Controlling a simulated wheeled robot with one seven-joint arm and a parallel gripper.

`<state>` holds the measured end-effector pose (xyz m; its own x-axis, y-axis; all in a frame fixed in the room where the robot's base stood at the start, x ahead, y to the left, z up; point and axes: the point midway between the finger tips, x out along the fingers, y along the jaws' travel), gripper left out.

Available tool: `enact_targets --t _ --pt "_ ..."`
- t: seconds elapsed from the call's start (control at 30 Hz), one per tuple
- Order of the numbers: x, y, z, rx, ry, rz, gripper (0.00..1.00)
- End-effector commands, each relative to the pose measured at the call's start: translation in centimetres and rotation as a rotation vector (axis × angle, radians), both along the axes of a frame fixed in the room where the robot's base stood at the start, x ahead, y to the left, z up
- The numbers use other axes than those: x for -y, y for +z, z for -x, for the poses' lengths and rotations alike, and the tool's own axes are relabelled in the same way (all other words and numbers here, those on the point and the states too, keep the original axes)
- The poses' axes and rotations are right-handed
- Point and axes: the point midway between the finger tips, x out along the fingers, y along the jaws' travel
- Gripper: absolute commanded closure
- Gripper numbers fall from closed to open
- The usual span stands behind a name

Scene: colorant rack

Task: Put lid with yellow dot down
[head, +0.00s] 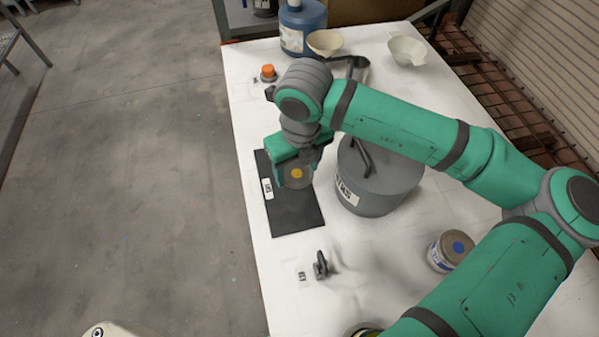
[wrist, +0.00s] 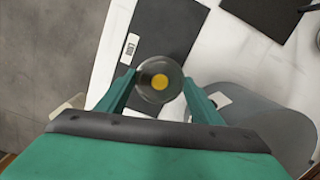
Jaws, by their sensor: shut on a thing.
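The lid with the yellow dot (head: 297,174) is a round grey disc with a yellow spot at its middle. It also shows in the wrist view (wrist: 159,80), between the two fingers. My gripper (head: 293,168) is shut on the lid and holds it over the dark mat (head: 292,213). The mat lies near the table's left edge and has a white label (head: 267,188). I cannot tell whether the lid touches the mat or how high it is above it.
A large grey pot (head: 382,182) stands right of the mat. A blue-dotted can (head: 450,250) is at the lower right. A small black clip-like thing (head: 321,265) lies in front of the mat. An orange-capped item (head: 268,72), blue jug (head: 303,27) and pale bowls (head: 407,51) are at the back.

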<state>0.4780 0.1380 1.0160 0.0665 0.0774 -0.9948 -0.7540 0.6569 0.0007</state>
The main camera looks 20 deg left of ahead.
Motion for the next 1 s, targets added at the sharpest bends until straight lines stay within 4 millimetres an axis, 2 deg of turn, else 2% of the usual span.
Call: enact_targets --t 0.1,0.4,0.6,1.0 --pt "-0.1 -1.2 -1.0 -0.001 -0.002 -0.001 0.60" --pt "-0.2 -2.9 -2.3 -0.001 0.000 0.000 0.60" --pt "-0.5 -5.5 -2.1 -0.002 0.007 0.000 0.60" --pt "-0.1 -6.0 -2.2 -0.001 0.000 -0.001 0.60"
